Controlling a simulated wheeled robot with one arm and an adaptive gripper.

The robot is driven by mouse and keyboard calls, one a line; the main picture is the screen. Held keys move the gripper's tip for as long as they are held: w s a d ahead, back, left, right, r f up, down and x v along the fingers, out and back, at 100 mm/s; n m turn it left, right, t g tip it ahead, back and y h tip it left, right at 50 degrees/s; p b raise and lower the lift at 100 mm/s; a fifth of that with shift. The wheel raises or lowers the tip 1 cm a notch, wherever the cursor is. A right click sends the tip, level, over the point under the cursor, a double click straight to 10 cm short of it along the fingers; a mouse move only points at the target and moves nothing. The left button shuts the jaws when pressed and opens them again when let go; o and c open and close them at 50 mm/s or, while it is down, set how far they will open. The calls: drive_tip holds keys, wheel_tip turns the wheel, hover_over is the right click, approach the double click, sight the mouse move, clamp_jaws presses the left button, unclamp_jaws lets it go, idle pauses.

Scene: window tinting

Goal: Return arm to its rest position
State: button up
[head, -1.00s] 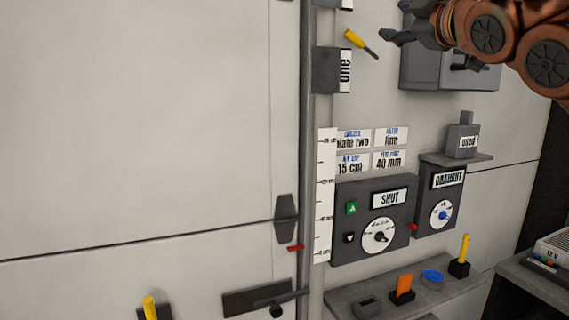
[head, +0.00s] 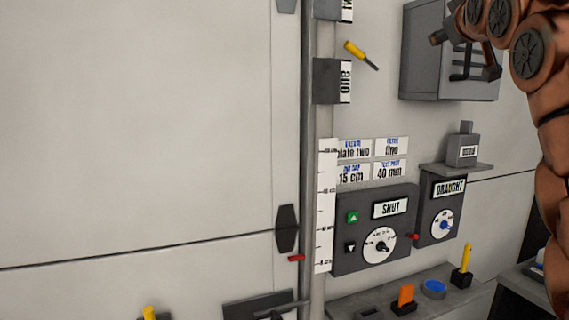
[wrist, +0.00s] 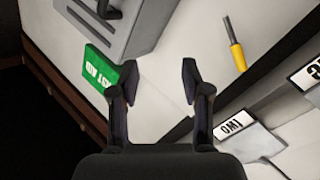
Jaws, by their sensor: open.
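My copper-coloured arm (head: 555,140) stands at the right edge of the head view, bent at the top. My gripper (wrist: 160,82) shows in the wrist view with its two dark fingers spread apart and nothing between them. In the head view the gripper end (head: 440,36) is small and partly hidden at the top, in front of or beside the grey wall box (head: 425,75).
A yellow-handled tool (head: 355,48) is on the wall, left of the grey box. Below are a control panel marked SHUT (head: 350,255), a DRAUGHT box (head: 432,232) and a shelf (head: 455,292) with small items. The pale wall (head: 140,120) at left is bare.

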drive_tip(key=s+d+f+m+g, duration=0.1)
drive_tip(key=s+f+m+g, duration=0.25)
drive_tip(key=f, duration=0.75)
drive_tip(key=s+d+f+m+g, duration=0.1)
drive_tip(key=s+f+m+g, duration=0.25)
drive_tip(key=f, duration=0.85)
drive_tip(key=s+a+f+g+y, duration=0.1)
drive_tip(key=s+a+f+g, duration=0.15)
drive_tip(key=f, duration=0.35)
drive_tip(key=s+a+f+g+y, duration=0.1)
drive_tip(key=s+a+f, duration=0.25)
drive_tip(key=f, duration=0.35)
drive_tip(key=s+a+f+g+y, duration=0.1)
drive_tip(key=s+a+f+g, duration=0.1)
drive_tip(key=s+f, duration=0.3)
drive_tip(key=s+a+f+n+g, duration=0.1)
drive_tip(key=s+a+f+g, duration=0.2)
drive_tip(key=s+f, duration=0.8)
drive_tip(key=s+a+f+n+g, duration=0.2)
drive_tip(key=s+a+f+g, duration=0.2)
drive_tip(key=s+f, duration=0.7)
drive_tip(key=shift+s+a+f+y, duration=0.3)
drive_tip(key=shift+s+a, duration=0.55)
drive_tip(key=shift+s, duration=0.25)
drive_tip(key=shift+a+n, duration=0.1)
drive_tip(key=shift+n, duration=0.2)
